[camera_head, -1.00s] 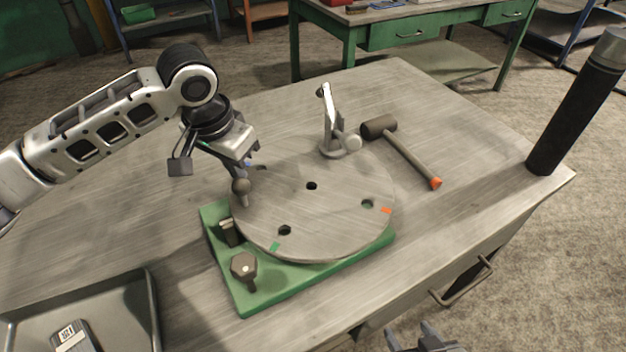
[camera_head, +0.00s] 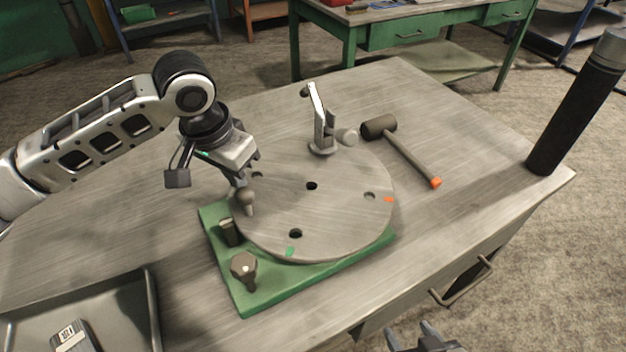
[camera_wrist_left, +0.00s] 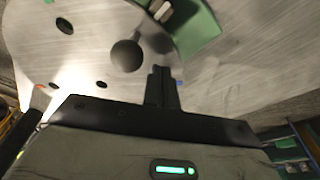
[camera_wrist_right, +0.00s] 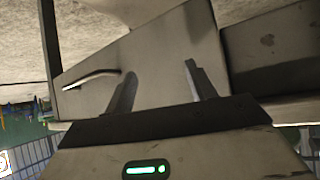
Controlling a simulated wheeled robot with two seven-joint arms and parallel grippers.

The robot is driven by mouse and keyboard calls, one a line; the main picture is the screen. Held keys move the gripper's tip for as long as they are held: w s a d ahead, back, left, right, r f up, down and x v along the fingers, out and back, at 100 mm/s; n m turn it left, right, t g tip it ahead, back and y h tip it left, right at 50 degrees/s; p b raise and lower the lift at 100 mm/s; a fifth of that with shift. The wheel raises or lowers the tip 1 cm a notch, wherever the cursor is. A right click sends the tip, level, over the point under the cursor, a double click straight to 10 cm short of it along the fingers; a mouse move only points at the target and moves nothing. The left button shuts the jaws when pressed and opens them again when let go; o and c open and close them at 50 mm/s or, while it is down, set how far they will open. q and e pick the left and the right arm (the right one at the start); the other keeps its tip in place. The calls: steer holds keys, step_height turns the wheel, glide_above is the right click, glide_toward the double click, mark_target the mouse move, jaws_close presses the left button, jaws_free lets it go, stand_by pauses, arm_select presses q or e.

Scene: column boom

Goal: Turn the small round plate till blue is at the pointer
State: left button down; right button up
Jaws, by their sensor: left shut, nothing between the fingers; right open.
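The round grey plate (camera_head: 330,215) lies on a green base (camera_head: 290,288). It bears a green mark (camera_head: 290,251) at the front and an orange mark (camera_head: 388,199) at the right. A blue mark (camera_wrist_left: 180,83) shows beside my left fingers in the left wrist view; the gripper hides it in the head view. A ball knob (camera_head: 246,196) stands on the plate's left edge. My left gripper (camera_head: 240,181) is shut, close behind the knob; contact is unclear. A dark block with a pale strip, perhaps the pointer (camera_head: 229,232), stands at the left rim. My right gripper (camera_head: 424,336) is open and empty.
A clamp with a lever (camera_head: 322,135) stands up at the plate's far edge. A hex-headed knob (camera_head: 243,268) is on the base's front corner. A mallet (camera_head: 405,150) lies right, a dark cylinder (camera_head: 575,110) stands far right, and a tray (camera_head: 150,300) lies front left.

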mark_target(242, 197)
arm_select(q)
steer(key=shift+s+d, duration=0.25)
steer(key=shift+s, duration=0.5)
steer(key=shift+s+d, duration=0.4)
steer(key=shift+s, duration=0.4)
steer(key=shift+s+d, duration=0.1)
steer(key=shift+s+d, duration=0.4)
steer(key=shift+s, duration=0.2)
